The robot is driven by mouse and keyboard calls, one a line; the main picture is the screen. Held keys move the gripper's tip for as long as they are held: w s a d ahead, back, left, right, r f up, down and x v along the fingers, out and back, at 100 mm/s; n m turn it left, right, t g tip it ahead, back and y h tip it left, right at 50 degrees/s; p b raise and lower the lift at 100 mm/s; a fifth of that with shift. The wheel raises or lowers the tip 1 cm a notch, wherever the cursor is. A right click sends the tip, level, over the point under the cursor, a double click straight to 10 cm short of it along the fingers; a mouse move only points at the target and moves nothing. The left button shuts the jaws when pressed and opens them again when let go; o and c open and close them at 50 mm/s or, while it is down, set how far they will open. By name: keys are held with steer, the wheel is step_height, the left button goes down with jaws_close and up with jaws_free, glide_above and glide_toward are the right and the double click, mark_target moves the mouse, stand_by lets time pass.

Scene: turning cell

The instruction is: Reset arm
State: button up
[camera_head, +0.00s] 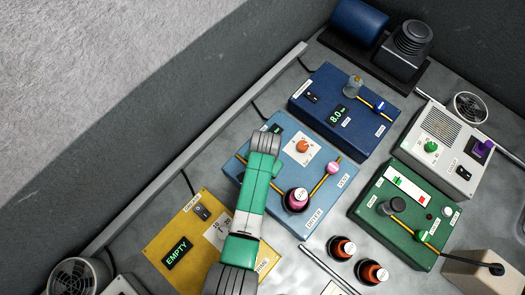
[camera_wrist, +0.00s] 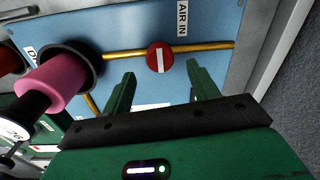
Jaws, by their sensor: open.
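My green arm (camera_head: 252,190) reaches over the left part of the light blue dryer box (camera_head: 325,150) in the head view; its fingers are hidden there. In the wrist view my gripper (camera_wrist: 161,70) is open and empty, its two green fingers spread apart. A round red knob with a white bar (camera_wrist: 161,57) sits on a yellow pipe (camera_wrist: 212,46), beside the "AIR IN" label, and appears between the fingertips. I cannot tell the gap to it. A pink cylinder in a dark ring (camera_wrist: 68,80) is left of the fingers; it also shows in the head view (camera_head: 296,200).
A yellow box reading "EMPTY" (camera_head: 165,232) lies left of the arm. A dark blue box (camera_head: 362,128), a grey box (camera_head: 450,130) and a green box (camera_head: 375,232) stand to the right. Two dark red-topped cylinders (camera_head: 341,247) (camera_head: 371,272) stand on the metal bench below the dryer.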

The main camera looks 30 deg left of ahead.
steer(key=shift+r, duration=1.4)
